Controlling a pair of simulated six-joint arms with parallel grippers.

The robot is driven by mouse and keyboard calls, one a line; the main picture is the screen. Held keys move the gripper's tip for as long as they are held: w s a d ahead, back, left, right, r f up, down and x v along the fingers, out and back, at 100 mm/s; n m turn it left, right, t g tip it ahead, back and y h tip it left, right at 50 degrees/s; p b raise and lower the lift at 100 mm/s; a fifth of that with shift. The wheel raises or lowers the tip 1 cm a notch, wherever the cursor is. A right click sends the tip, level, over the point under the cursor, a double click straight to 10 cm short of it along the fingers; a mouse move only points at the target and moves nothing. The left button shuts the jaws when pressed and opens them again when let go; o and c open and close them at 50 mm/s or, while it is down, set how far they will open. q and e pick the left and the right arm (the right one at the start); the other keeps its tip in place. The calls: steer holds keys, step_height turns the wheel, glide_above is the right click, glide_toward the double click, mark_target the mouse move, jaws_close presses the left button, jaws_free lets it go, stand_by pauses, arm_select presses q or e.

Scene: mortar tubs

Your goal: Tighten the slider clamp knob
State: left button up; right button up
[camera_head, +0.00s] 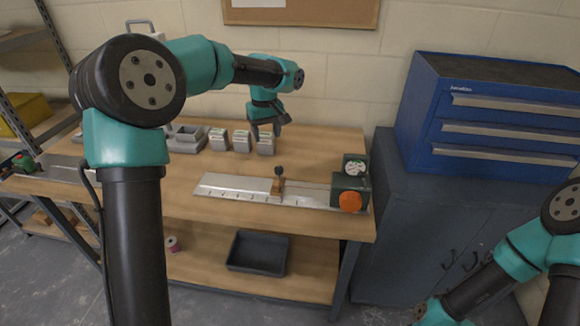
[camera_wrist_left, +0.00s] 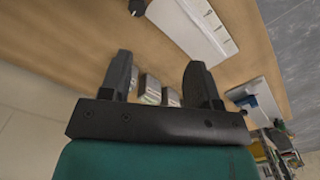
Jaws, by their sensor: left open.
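The slider clamp (camera_head: 277,187) is a small brass-coloured block with a dark knob (camera_head: 279,171) on top. It sits on a pale graduated rail (camera_head: 235,187) on the bench. At the rail's right end is a dark green housing with a dial (camera_head: 355,167) and an orange knob (camera_head: 350,201). My left gripper (camera_head: 266,130) is open and points down, behind the clamp and apart from it, near the tubs. In the left wrist view its fingers (camera_wrist_left: 158,75) hold nothing; the rail (camera_wrist_left: 190,25) shows at the top. My right gripper is out of frame.
Three grey tubs (camera_head: 241,141) stand in a row near my left gripper, with a grey tray-like holder (camera_head: 186,138) beside them. A blue drawer chest (camera_head: 490,120) stands to the right. A dark bin (camera_head: 258,252) is on the lower shelf.

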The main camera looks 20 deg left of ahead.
mark_target(279, 168)
arm_select(q)
steer(key=shift+t, duration=0.3)
steer(key=r, duration=0.1)
steer(key=w+d+r, duration=0.1)
steer(key=w+r, duration=0.1)
steer(key=shift+d, duration=0.4)
steer(key=f, duration=1.7)
steer(key=shift+w+d+f, duration=0.2)
steer(key=shift+w+d, duration=0.05)
steer(key=shift+d, duration=0.05)
steer(key=shift+c, duration=0.3)
steer(key=c, duration=0.9)
steer(key=shift+o, duration=0.2)
